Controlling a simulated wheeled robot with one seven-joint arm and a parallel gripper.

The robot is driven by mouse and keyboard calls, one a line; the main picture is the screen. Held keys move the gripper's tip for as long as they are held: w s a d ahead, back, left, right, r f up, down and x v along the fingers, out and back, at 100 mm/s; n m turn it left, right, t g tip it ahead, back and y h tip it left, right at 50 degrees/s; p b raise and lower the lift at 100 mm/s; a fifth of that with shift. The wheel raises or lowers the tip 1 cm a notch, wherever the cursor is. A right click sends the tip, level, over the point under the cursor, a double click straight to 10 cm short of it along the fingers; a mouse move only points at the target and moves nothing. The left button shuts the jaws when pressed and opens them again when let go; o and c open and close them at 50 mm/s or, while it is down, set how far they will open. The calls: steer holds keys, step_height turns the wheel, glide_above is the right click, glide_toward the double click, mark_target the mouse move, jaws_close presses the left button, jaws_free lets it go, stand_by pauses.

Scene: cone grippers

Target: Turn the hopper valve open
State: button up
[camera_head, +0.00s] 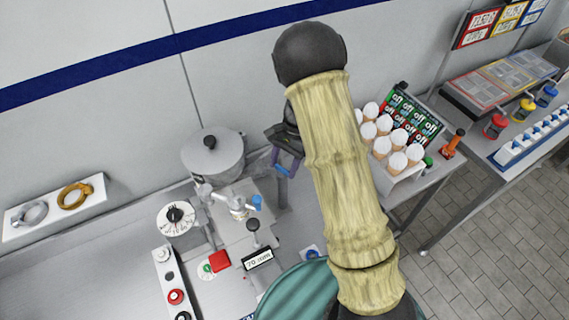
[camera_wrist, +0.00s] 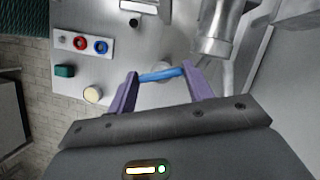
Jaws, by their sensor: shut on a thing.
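My gripper (camera_head: 284,171) is over the right part of the steel worktop in the head view. In the wrist view, its purple fingers (camera_wrist: 162,80) are shut on a short blue bar-like handle (camera_wrist: 162,75), which spans between the fingertips. The blue handle also shows between the fingers in the head view (camera_head: 282,170). A metal cylinder (camera_wrist: 220,35), perhaps the hopper's outlet, is just right of the handle in the wrist view. Whether the handle joins it cannot be told. My arm hides part of the worktop.
A grey lidded pot (camera_head: 213,158) stands left of my gripper. A small metal fitting with a blue cap (camera_head: 257,202) is below it. A dial (camera_head: 177,217) and a red button (camera_head: 219,261) lie nearby. A rack of white cones (camera_head: 397,159) is to the right.

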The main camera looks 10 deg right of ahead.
steer(key=n+h, duration=0.1)
steer(key=n, duration=0.2)
steer(key=n+g+h, duration=0.1)
steer(key=n, duration=0.2)
steer(key=shift+w+a, duration=0.1)
steer(key=shift+a, duration=0.1)
steer(key=n+h, duration=0.1)
steer(key=n, duration=0.2)
steer(key=n+h, duration=0.2)
steer(key=n, duration=0.2)
steer(key=shift+a+b, duration=0.15)
steer(key=shift+b, duration=0.15)
steer(key=o, duration=1)
steer(key=b+v, duration=0.2)
steer(key=v, duration=0.6)
steer(key=b+v, duration=0.1)
steer(key=v, duration=0.8)
steer(key=shift+r+b, duration=0.25)
steer(key=shift+b, duration=0.1)
steer(key=shift+s, duration=0.2)
